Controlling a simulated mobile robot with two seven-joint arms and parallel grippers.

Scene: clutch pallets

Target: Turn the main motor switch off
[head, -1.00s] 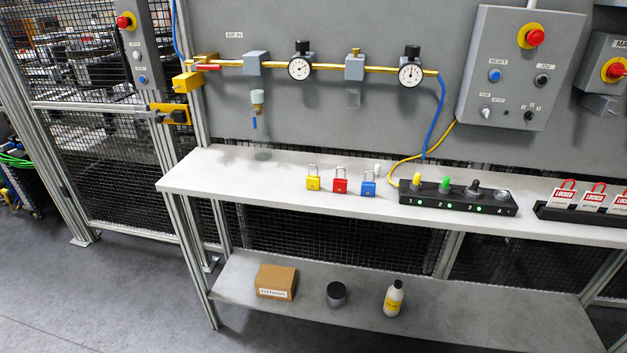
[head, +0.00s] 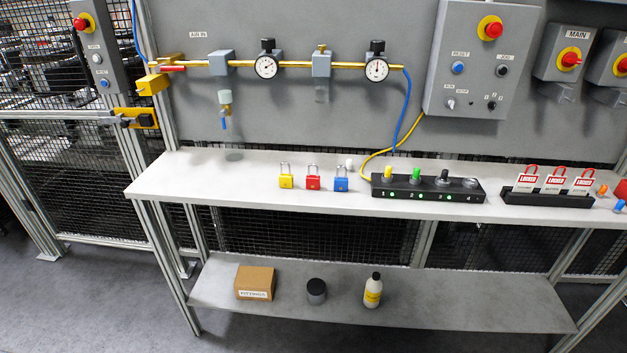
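The main motor switch (head: 571,59) is a red knob on a yellow disc, on a grey box labelled "MAIN" at the upper right of the head view. The angle of its knob is too small to read. A similar red and yellow switch (head: 621,66) on a second grey box is cut off by the right edge. Neither of my grippers shows in the head view.
A white shelf (head: 240,172) holds padlocks (head: 313,178), a black block (head: 428,188) with coloured knobs and red-and-white lockout tags (head: 556,181). A grey control box (head: 478,60) with a red button hangs left of the switch. Grey floor (head: 100,300) is free at left.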

